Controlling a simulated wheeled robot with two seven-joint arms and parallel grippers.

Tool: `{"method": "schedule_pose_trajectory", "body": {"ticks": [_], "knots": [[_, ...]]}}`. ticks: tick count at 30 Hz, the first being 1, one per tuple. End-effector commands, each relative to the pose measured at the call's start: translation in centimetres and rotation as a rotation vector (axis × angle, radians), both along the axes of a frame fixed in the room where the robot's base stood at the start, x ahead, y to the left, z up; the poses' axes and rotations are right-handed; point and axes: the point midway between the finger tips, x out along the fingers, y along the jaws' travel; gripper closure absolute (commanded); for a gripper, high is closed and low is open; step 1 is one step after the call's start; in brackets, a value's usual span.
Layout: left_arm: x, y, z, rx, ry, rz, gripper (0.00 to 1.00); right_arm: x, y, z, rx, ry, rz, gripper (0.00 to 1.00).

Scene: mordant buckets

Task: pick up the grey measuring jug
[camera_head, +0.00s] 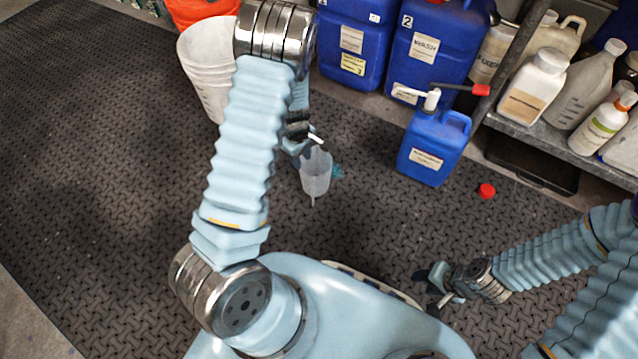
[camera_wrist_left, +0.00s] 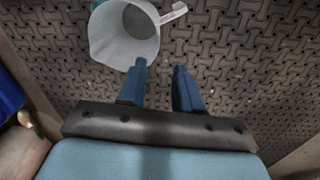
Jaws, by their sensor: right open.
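The grey measuring jug (camera_head: 316,174) is a translucent pale cup over the dark floor, in the middle of the head view. In the left wrist view the jug (camera_wrist_left: 107,42) is at the top, its open mouth facing the camera and its handle (camera_wrist_left: 174,13) pointing right. My left gripper (camera_wrist_left: 160,76) is open, with its two blue fingers apart and pointing at the jug's handle side. The left fingertip overlaps the jug's rim in the picture; I cannot tell if they touch. My right gripper (camera_head: 437,284) is open and empty, low over the floor at the right.
A stack of white buckets (camera_head: 207,65) stands behind my left arm. Blue canisters (camera_head: 425,45) line the back, and a smaller blue canister (camera_head: 433,147) with a pump stands right of the jug. A red cap (camera_head: 487,191) lies on the floor. A shelf of bottles (camera_head: 570,133) is at right.

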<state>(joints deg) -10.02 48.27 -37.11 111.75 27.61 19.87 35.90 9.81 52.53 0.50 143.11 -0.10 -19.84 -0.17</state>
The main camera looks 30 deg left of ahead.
Motion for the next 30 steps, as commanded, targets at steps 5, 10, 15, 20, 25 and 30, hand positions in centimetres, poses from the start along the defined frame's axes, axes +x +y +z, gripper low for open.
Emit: {"method": "schedule_pose_trajectory", "body": {"ticks": [5, 10, 15, 20, 25, 30], "knots": [[0.2, 0.0, -4.0, 0.001, 0.002, -0.001, 0.66, -0.1, 0.1, -1.3, 0.002, 0.002, 0.001, 0.57], [0.3, -0.1, -5.5, 0.0, 0.001, -0.002, 0.66, -0.1, 0.2, -1.6, 0.004, 0.004, 0.003, 0.57], [0.5, -0.2, -7.0, 0.0, 0.001, -0.003, 0.66, 0.0, 0.2, -2.1, 0.003, 0.002, 0.001, 0.57], [0.8, -0.3, -9.7, 0.001, 0.002, -0.002, 0.66, 0.0, 0.1, -3.1, 0.003, 0.0, 0.0, 0.57], [1.0, -0.3, -10.7, 0.0, 0.0, -0.003, 0.66, 0.0, 0.1, -3.2, 0.003, -0.001, 0.0, 0.57], [0.9, -0.3, -10.6, 0.0, 0.0, -0.004, 0.71, 0.0, 0.1, -3.2, 0.003, -0.001, 0.0, 0.57]]}}
